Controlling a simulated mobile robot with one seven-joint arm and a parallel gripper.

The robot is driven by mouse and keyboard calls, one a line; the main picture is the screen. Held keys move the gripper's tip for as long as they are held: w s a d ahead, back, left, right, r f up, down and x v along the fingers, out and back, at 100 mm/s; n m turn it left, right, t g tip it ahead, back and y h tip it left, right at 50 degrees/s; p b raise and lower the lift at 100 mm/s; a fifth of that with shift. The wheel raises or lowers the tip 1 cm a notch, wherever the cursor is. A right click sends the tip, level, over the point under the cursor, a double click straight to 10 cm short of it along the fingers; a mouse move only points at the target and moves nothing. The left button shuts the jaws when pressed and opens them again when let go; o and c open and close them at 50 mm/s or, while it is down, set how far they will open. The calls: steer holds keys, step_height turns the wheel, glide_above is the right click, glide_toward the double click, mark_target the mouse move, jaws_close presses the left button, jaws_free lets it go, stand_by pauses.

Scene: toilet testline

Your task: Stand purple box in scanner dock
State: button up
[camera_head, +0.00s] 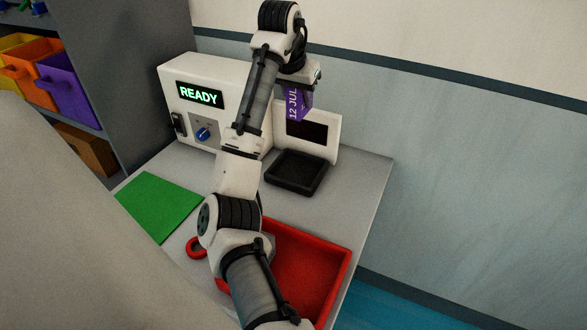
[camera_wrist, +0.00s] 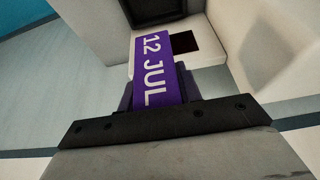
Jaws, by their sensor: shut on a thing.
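The purple box (camera_head: 298,104), marked "12 JUL", is held up in my gripper (camera_head: 306,88), in front of the white panel with a dark screen. In the wrist view the purple box (camera_wrist: 158,72) sticks out from the shut jaws (camera_wrist: 158,98) with its lettered face showing. The scanner dock appears to be the black tray (camera_head: 296,173) at the foot of the white panel (camera_head: 330,132). The box is above this tray and apart from it. A dark recess (camera_wrist: 152,10) at the top of the wrist view may be the same tray.
A white machine (camera_head: 190,135) with a green "READY" display and a blue knob stands at the back left. A green mat (camera_head: 160,205) and a red tray (camera_head: 345,268) lie on the grey table. Shelves with coloured bins (camera_head: 65,88) stand at the left.

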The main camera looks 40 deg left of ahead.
steer(key=shift+s+a+f, duration=0.1)
steer(key=shift+a+f, duration=0.1)
steer(key=shift+f, duration=0.15)
step_height(320, 180, down, 19)
steer(key=p, duration=0.3)
steer(key=shift+d+f+p, duration=0.1)
steer(key=shift+f+p, duration=0.05)
steer(key=shift+p, duration=0.15)
steer(key=o, duration=1.1)
steer(key=shift+c, duration=0.2)
steer(key=b+v, duration=0.3)
steer(key=v, duration=0.9)
